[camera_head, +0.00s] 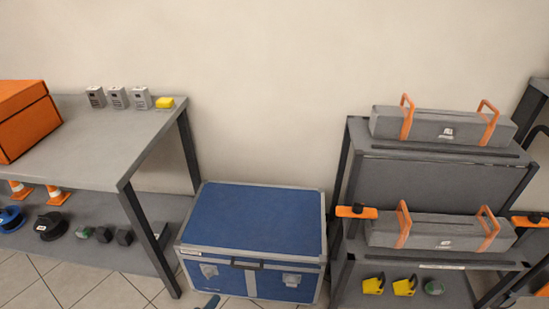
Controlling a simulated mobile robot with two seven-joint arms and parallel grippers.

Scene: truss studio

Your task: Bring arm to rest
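No arm of mine is seen coming in from the left. A small dark bluish piece (209,302) shows at the bottom edge in front of the blue case; I cannot tell what it is.
A blue case (255,222) stands on the floor. A rack (345,170) at right holds two grey toolboxes (425,126) with orange handles. Yellow items (373,284) lie below.

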